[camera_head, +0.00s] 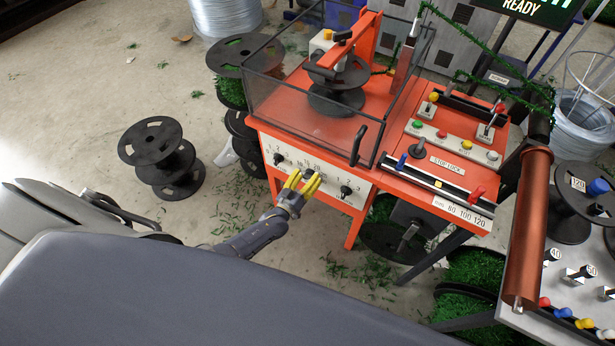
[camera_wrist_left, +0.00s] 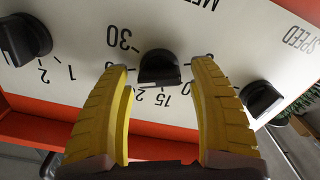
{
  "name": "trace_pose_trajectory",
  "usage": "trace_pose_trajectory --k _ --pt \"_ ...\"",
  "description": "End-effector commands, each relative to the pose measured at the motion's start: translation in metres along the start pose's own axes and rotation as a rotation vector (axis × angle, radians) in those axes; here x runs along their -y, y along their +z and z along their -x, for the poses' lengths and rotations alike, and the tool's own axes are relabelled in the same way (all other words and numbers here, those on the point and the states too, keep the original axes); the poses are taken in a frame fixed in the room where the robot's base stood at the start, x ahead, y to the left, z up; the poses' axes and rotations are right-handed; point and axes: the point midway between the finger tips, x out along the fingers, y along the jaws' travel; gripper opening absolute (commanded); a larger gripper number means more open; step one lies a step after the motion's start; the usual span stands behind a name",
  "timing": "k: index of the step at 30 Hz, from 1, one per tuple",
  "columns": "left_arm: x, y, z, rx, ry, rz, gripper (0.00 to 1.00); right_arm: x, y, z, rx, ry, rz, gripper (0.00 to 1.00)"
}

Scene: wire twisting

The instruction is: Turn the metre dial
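The metre dial (camera_wrist_left: 160,68) is the black middle knob on the cream front panel of the orange machine. Numbers including 30, 20 and 15 stand around it in the left wrist view. My left gripper (camera_head: 302,182) is at the panel in the head view, its yellow fingers partly covering the middle knob. In the left wrist view my left gripper (camera_wrist_left: 159,66) is open, one finger on each side of the dial, with gaps showing. Contact with the dial does not show. My right gripper is not in view.
Two other black knobs flank the dial, one on the left (camera_head: 279,159) and one on the right (camera_head: 346,190). A mesh guard with a black handle (camera_head: 358,146) stands above the panel. Black spools (camera_head: 160,158) and green wire scraps lie on the floor.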

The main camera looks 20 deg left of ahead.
Motion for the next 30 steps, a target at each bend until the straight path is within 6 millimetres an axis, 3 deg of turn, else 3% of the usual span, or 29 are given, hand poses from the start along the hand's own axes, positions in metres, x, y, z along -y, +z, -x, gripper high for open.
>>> trace_pose_trajectory --k 2,12,22,30 --pt "-0.0001 0.0001 0.0001 0.0 0.0 0.0 0.5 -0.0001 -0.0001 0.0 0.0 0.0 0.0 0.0" --pt "0.0 0.0 0.0002 0.0 0.0 0.0 0.1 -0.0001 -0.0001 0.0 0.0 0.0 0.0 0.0" --pt "0.0003 0.0 -0.0001 0.0 0.001 0.057 0.1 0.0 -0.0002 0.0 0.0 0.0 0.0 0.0" --pt "0.0012 0.0001 -0.0005 0.001 0.001 0.256 0.09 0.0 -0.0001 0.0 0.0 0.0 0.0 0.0"
